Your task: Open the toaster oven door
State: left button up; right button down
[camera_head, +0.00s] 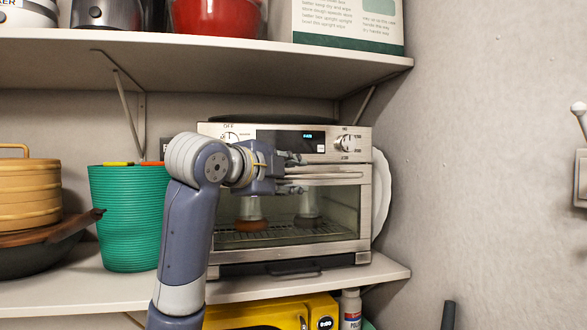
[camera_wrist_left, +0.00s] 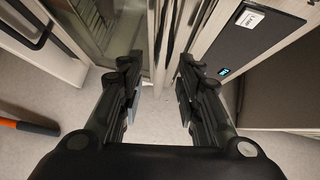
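The silver toaster oven (camera_head: 362,241) stands on the middle shelf, its glass door (camera_head: 345,208) shut. Its bar handle (camera_head: 325,177) runs across the top of the door. My left gripper (camera_head: 298,172) is in front of the oven at the handle's left part. In the left wrist view my left gripper (camera_wrist_left: 158,85) has its two fingers spread apart. The handle bar (camera_wrist_left: 173,35) shows beyond and between the fingertips; I cannot tell whether they touch it. The gripper hides part of the handle and the control panel. My right gripper is not in view.
A green ribbed basket (camera_head: 125,215) and stacked wooden steamers (camera_head: 28,190) stand left of the oven. An upper shelf (camera_head: 230,62) overhangs it. A white plate (camera_head: 382,190) leans at its right, near the wall. A yellow case (camera_head: 270,313) lies below.

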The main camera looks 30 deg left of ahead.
pick_arm(q)
jog(key=shift+w+f, duration=0.1)
jog(key=shift+w, duration=0.5)
grip_shut()
jog(key=shift+f, duration=0.15)
